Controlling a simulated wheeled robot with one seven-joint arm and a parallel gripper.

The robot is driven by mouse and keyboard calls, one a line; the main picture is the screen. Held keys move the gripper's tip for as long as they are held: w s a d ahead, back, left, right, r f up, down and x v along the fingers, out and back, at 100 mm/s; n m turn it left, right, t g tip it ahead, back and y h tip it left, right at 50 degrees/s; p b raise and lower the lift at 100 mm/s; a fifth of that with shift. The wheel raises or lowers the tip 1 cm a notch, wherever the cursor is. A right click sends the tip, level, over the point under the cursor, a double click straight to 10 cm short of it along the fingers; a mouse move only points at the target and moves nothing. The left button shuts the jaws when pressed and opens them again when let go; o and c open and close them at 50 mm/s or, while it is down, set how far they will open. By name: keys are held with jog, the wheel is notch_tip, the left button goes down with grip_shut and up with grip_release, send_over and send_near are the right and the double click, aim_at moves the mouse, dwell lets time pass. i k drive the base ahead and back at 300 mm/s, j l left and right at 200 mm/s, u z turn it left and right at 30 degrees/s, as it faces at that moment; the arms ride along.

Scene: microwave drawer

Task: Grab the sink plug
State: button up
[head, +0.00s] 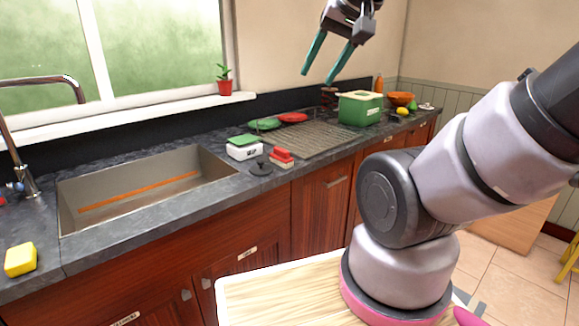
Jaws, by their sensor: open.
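The sink plug looks to be the small black round piece with a knob (261,167). It lies on the dark counter just right of the sink basin (75,207), in front of a white scale. My gripper (318,80) has two teal fingers, spread apart and empty. It hangs high above the back of the counter, up and to the right of the plug, well away from it. Nothing hides the plug in the head view.
Close around the plug are a white scale with a green top (244,151) and a red-handled brush (282,158). A ribbed drain board (318,140) and green box (360,108) lie to the right. A faucet (40,82) and yellow sponge (20,259) are at left.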

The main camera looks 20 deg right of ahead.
aim_at(262, 168)
jog(key=i+j+z, duration=0.3)
jog(key=j+z, duration=0.2)
jog(key=z, duration=0.15)
jog(key=i+j+z, duration=0.15)
jog(key=j+z, duration=0.15)
